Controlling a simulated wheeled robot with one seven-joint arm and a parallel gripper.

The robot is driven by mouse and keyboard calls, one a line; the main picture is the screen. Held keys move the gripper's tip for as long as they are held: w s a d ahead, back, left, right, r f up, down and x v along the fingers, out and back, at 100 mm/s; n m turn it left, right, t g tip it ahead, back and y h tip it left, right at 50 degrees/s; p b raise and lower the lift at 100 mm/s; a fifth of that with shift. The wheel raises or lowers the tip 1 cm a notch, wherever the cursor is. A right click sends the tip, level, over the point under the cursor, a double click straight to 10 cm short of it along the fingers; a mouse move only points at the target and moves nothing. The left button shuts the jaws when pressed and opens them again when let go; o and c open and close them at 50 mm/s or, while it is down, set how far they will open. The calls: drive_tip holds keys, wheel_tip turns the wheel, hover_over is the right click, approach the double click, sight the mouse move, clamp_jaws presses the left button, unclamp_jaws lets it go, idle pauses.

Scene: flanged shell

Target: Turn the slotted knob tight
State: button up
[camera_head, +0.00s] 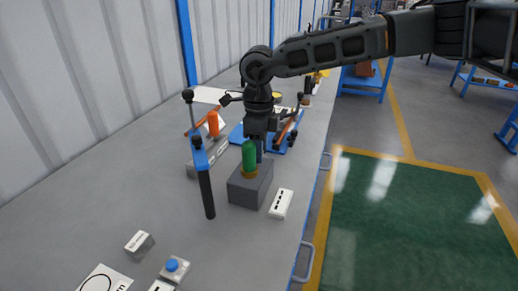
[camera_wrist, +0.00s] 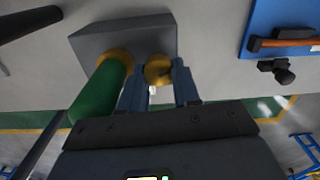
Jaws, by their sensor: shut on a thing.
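The slotted knob (camera_wrist: 158,70) is a round brass piece on the grey block (camera_wrist: 125,37) in the wrist view. A green cylinder (camera_wrist: 100,88) stands in a brass collar beside it on the same block. My gripper (camera_wrist: 160,80) has its two blue fingers on either side of the knob, shut on it. The knob's slot is not clear. In the head view my gripper (camera_head: 262,142) points down just behind the green cylinder (camera_head: 249,155) over the grey block (camera_head: 246,190), and the knob is hidden there.
A blue lever with a black grip (camera_head: 206,192) stands left of the block. A white label plate (camera_head: 281,204) lies at its right. A blue tray (camera_head: 237,135) with tools is behind. A blue-button box (camera_head: 174,268) sits in front. Bare bench lies left.

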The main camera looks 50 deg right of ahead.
drive_tip(key=o, duration=1)
drive_tip(key=shift+c, duration=0.2)
drive_tip(key=shift+o, duration=0.5)
drive_tip(key=shift+a+r, duration=0.1)
